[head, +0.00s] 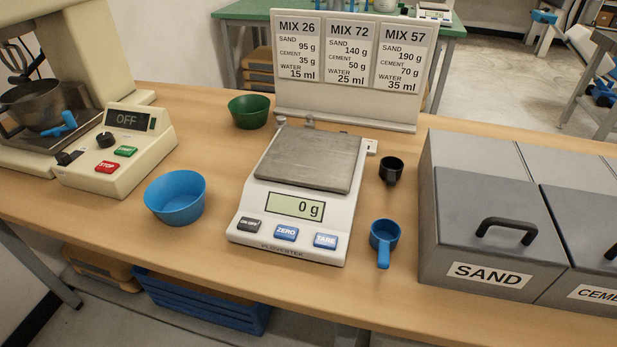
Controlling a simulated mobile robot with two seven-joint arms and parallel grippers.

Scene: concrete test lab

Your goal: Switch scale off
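The scale (300,190) stands near the middle of the wooden bench, with a bare grey metal pan (312,158) on top. Its display (295,206) is lit green and reads 0 g. Below the display are a dark ON/OFF button (249,225) at the left, a blue ZERO button (286,233) and a blue TARE button (325,241). Nothing covers the scale's front. Neither of my grippers shows in the head view.
A blue bowl (175,198) stands left of the scale; a green bowl (249,111) is behind it. A blue scoop (384,242) and black cup (391,170) are at its right. The SAND bin (495,225) is farther right, the mixer (115,150) left. The mix board (345,75) stands behind.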

